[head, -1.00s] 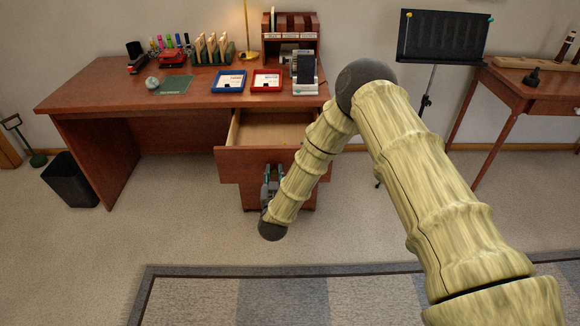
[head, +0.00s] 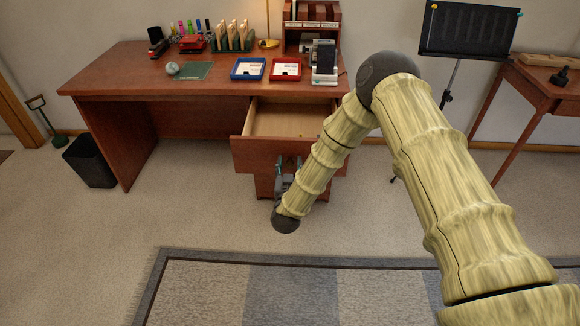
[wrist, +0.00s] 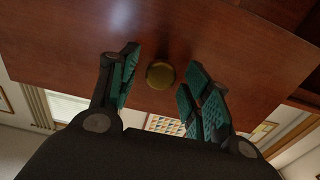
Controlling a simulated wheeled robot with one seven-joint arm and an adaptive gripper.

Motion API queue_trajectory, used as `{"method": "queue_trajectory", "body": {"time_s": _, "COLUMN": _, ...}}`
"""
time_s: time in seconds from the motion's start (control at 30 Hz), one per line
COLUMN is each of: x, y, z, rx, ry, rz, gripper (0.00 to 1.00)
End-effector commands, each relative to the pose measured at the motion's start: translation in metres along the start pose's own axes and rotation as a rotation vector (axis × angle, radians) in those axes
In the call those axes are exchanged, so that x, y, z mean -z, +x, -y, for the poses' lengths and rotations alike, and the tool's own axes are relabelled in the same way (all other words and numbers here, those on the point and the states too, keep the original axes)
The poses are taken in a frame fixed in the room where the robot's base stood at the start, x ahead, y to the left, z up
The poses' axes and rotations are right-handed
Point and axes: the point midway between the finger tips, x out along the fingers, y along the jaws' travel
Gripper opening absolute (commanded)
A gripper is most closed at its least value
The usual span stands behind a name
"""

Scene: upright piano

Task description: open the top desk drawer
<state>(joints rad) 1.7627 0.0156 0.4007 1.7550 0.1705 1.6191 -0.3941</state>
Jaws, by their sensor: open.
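The top desk drawer (head: 252,153) is pulled out from the brown wooden desk (head: 130,86), and its light wood inside (head: 280,118) shows in the head view. In the wrist view its round brass knob (wrist: 160,75) sits on the drawer front (wrist: 200,40). My gripper (head: 288,164) is in front of the drawer front in the head view. In the wrist view my gripper (wrist: 160,88) is open, with one teal-padded finger on each side of the knob and a gap to both. A small yellowish thing shows in the drawer, partly hidden by my arm.
On the desk top are a blue tray (head: 248,77), a red tray (head: 286,77), a green mat (head: 196,71) and a lamp (head: 268,42). A black bin (head: 90,162) stands at left. A music stand (head: 470,30) is at right. Carpet in front is free.

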Motion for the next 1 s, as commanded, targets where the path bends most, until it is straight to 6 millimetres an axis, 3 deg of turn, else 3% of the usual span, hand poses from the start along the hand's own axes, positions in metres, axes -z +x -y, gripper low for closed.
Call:
{"method": "queue_trajectory", "body": {"time_s": 0.23, "x": -0.001, "y": -0.013, "z": 0.000, "rx": 0.000, "ry": 0.000, "rz": 0.002, "gripper": 0.48}}
{"method": "queue_trajectory", "body": {"time_s": 0.7, "x": -0.001, "y": -0.093, "z": 0.000, "rx": 0.001, "ry": -0.001, "rz": 0.002, "gripper": 0.48}}
{"method": "queue_trajectory", "body": {"time_s": 1.0, "x": 0.000, "y": -0.118, "z": -0.001, "rx": -0.001, "ry": 0.000, "rz": 0.001, "gripper": 0.48}}
